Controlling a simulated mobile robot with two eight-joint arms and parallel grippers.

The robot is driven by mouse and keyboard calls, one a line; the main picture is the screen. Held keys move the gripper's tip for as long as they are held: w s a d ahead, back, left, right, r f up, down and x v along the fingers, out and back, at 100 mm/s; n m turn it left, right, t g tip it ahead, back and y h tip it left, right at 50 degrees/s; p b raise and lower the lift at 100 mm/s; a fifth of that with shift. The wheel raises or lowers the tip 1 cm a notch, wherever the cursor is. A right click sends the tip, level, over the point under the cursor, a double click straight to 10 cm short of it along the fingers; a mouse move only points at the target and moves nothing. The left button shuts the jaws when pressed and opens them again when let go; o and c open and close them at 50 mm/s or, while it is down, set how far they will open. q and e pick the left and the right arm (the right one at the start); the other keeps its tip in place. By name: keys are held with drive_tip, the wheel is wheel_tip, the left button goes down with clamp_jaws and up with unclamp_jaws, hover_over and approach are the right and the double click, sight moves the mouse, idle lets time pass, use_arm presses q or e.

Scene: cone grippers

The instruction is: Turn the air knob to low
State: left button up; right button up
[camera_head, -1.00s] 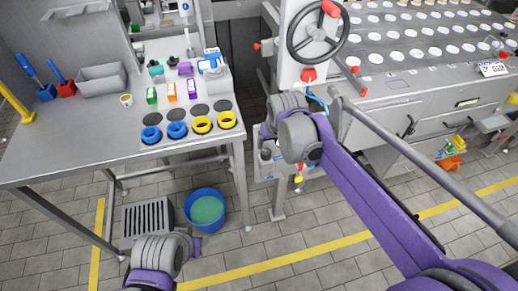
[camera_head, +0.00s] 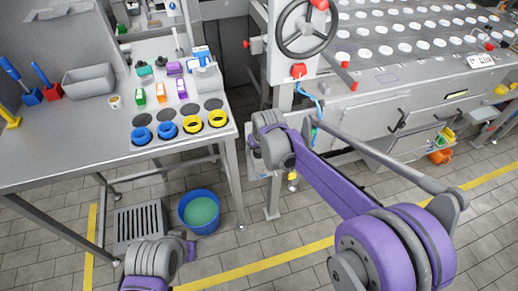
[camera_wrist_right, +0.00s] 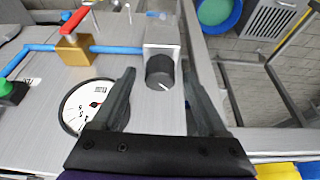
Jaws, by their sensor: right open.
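The black air knob (camera_wrist_right: 159,72), with a white pointer line, sits on a light metal block in the right wrist view. My right gripper (camera_wrist_right: 160,84) is open, with one dark finger on each side of the knob. A gap shows between the knob and each finger; I cannot tell how deep the fingers reach. Any low marking is not readable. In the head view my right arm hides the knob and the gripper. My left arm shows at the lower left, but its gripper cannot be made out.
A round gauge (camera_wrist_right: 88,105), a red-handled brass valve (camera_wrist_right: 75,45) with blue hose (camera_wrist_right: 115,50) and a green button (camera_wrist_right: 10,90) are near the knob. A handwheel (camera_head: 306,28) stands above my right arm. A steel table (camera_head: 60,150) and a blue bucket (camera_head: 199,211) are left.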

clamp_jaws()
drive_tip(key=shift+d+n+g+y, duration=0.1)
drive_tip(key=shift+n+g+y, duration=0.3)
drive_tip(key=shift+n, duration=1.1)
unclamp_jaws()
drive_tip(key=shift+r, duration=0.1)
drive_tip(key=shift+w, duration=0.1)
